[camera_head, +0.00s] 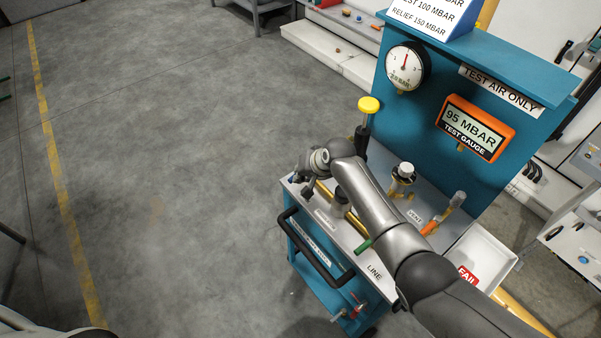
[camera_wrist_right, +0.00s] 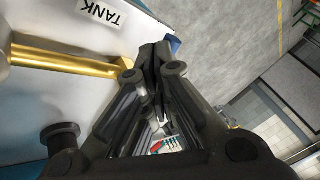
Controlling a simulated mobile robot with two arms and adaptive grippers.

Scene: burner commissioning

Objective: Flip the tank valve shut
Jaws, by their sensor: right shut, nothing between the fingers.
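In the right wrist view the TANK label (camera_wrist_right: 101,11) lies on the pale bench top beside a brass pipe (camera_wrist_right: 70,62). My right gripper (camera_wrist_right: 155,52) is shut and empty, its fingertips at the pipe's end; I cannot tell whether they touch. The tank valve's handle is not clear there, hidden by the fingers or out of view. In the head view my right gripper (camera_head: 307,190) is over the cart's far left corner, and a small blue part (camera_head: 294,179) shows just left of it. I cannot tell whether this is the valve handle. My left gripper is not in view.
A green handle (camera_head: 364,246) sits near the LINE label, and an orange one (camera_head: 430,228) near VENT. A yellow-topped plunger (camera_head: 369,105) stands behind my wrist. The test gauge (camera_head: 474,129) reads 95 MBAR. A black rail (camera_head: 310,252) runs along the cart's front. Open floor lies left.

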